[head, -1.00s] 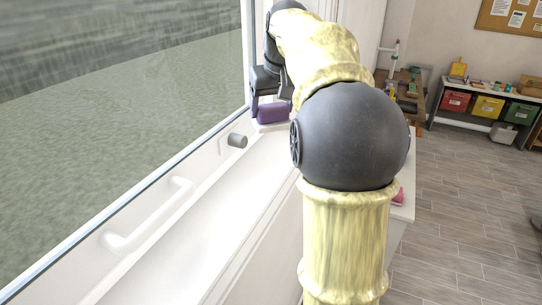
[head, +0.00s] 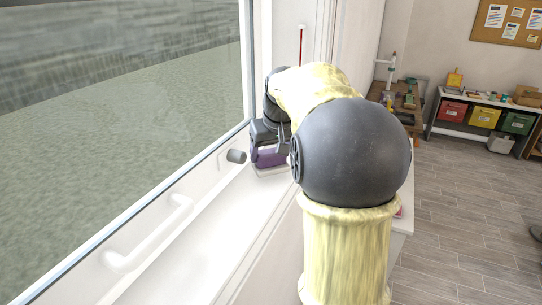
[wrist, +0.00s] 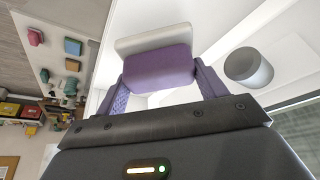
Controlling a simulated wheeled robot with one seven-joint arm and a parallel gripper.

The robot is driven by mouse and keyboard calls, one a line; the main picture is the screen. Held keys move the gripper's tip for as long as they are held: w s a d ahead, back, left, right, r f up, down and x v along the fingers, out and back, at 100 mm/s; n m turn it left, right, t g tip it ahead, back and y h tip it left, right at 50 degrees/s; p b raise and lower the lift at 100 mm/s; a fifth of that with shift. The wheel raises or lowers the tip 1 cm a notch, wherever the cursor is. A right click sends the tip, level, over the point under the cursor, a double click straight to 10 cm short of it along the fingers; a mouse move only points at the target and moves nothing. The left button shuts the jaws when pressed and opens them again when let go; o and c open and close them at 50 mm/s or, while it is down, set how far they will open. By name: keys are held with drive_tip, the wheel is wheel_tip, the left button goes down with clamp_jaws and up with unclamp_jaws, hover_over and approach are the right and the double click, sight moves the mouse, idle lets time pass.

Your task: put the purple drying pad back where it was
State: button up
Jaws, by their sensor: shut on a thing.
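The purple drying pad (head: 270,159) is low over the white window sill in the head view, below my gripper (head: 268,148). In the wrist view the pad (wrist: 158,68) sits between the two purple-sided fingers of my gripper (wrist: 160,80), which is shut on it. A pale grey-white strip (wrist: 153,38) lies along the pad's far side; I cannot tell if it is part of the pad. Whether the pad touches the sill is unclear.
A grey cylindrical knob (head: 236,156) juts from the window frame just left of the pad; it also shows in the wrist view (wrist: 248,67). A white handle bar (head: 150,235) is nearer. The near sill (head: 215,225) is clear. A shelf with coloured bins (head: 485,117) stands far right.

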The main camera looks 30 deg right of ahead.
drive_tip(key=shift+f, duration=0.9)
drive_tip(key=o, duration=0.6)
drive_tip(key=shift+f, duration=0.1)
drive_tip(key=b+v, duration=0.1)
drive_tip(key=v, duration=1.1)
drive_tip(key=shift+b, duration=0.4)
drive_tip(key=shift+w, duration=0.1)
